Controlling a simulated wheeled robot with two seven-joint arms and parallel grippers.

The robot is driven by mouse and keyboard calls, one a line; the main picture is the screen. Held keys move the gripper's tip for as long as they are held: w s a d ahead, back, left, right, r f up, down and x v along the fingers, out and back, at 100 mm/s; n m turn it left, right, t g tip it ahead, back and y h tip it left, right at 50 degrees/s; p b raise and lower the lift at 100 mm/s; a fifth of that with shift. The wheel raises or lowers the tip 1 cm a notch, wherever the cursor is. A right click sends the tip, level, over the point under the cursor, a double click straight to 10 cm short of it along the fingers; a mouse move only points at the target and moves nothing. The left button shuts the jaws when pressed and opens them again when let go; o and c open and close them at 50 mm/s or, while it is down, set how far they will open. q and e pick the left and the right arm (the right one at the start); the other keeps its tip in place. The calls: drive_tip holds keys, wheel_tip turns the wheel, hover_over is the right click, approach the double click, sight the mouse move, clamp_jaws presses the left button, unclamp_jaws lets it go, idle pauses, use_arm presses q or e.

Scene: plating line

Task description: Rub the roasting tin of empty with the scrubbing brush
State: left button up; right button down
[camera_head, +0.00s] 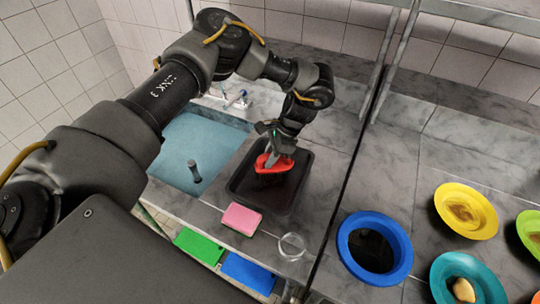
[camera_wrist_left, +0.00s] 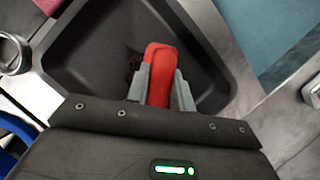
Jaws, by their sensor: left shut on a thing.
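The roasting tin (camera_head: 238,184) is a dark rectangular pan on the grey marble counter beside the sink. It also shows in the left wrist view (camera_wrist_left: 85,62). My left gripper (camera_head: 270,157) is shut on the red scrubbing brush (camera_head: 279,165) and holds it over the inside of the tin. In the left wrist view the two grey fingers clasp the brush's red handle (camera_wrist_left: 160,65). The bristles are mostly hidden, so I cannot tell whether they touch the tin's floor. A dark brown patch shows beside the brush. My right gripper is not in view.
A pink sponge (camera_head: 241,219) and a clear ring (camera_head: 292,246) lie in front of the tin. The blue sink (camera_head: 205,140) is at its left. Blue (camera_head: 349,227), yellow (camera_head: 443,201) and teal (camera_head: 447,270) dishes stand at the right. A rack post (camera_head: 388,65) rises behind.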

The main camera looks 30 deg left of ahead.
sight(264, 184)
use_arm(q)
drive_tip(key=shift+f, duration=0.3)
drive_tip(key=s+p, duration=0.2)
drive_tip(key=shift+s+d+r+p, duration=0.15)
drive_tip(key=shift+s+r+p, duration=0.1)
drive_tip(key=shift+r+p, duration=0.05)
drive_tip(key=shift+s+p, duration=0.65)
drive_tip(key=shift+s, duration=0.1)
drive_tip(key=shift+s+d+f, duration=0.1)
drive_tip(key=shift+s+f, duration=0.05)
drive_tip(key=shift+s, duration=0.15)
